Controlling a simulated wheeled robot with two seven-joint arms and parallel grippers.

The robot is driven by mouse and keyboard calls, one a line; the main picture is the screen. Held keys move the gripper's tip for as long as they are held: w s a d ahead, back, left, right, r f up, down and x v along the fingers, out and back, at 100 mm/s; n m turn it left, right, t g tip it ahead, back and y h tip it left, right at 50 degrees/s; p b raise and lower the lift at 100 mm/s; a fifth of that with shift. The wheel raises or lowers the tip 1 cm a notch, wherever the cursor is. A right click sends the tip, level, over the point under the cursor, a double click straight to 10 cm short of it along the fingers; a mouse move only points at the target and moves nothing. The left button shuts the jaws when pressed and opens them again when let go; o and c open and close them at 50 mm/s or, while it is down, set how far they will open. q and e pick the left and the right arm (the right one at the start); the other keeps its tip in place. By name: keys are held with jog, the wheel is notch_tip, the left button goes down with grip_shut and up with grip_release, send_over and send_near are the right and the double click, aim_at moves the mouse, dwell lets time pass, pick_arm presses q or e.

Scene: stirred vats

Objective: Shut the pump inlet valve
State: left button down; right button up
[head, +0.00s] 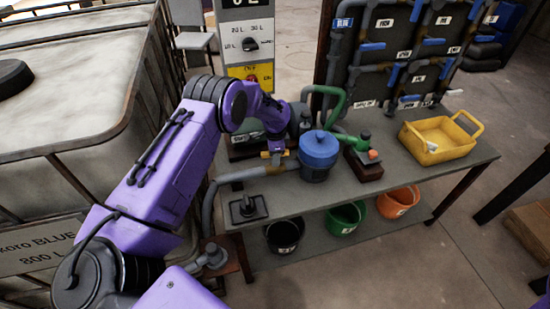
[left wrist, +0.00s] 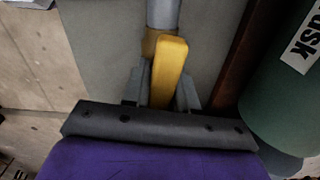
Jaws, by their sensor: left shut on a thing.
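The valve has a yellow handle (left wrist: 171,65) and sits on a grey pipe (left wrist: 163,13). In the left wrist view the handle lies roughly in line with that pipe. My left gripper (left wrist: 160,93) is shut on the handle, with one grey finger on each side. In the head view the left gripper (head: 275,142) reaches down to the yellow valve (head: 268,155), left of the blue-lidded pot (head: 319,152); the arm and gripper hide part of it. My right gripper is not in view.
A grey bench (head: 400,182) carries a green-piped fitting (head: 362,145) and a yellow basket (head: 438,140). Black, green and orange buckets (head: 346,217) stand on the lower shelf. A large caged tank (head: 60,110) stands close on the left. Floor is clear in front at right.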

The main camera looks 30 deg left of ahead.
pick_arm(q)
jog(key=m+b, duration=0.1)
jog(key=m, duration=0.2)
jog(key=shift+f+b, duration=0.1)
jog(key=shift+b, duration=0.3)
jog(key=m+b, duration=0.1)
jog(key=m, duration=0.4)
jog(key=shift+b, duration=0.3)
jog(key=m+b, duration=0.1)
jog(key=m, duration=0.3)
jog(key=shift+m+b, duration=0.5)
jog(key=shift+m, duration=1.7)
jog(key=c, duration=1)
grip_release()
jog(key=shift+r, duration=0.25)
notch_tip(320, 180, up, 10)
jog(key=shift+r+b, duration=0.15)
jog(key=shift+b, duration=0.6)
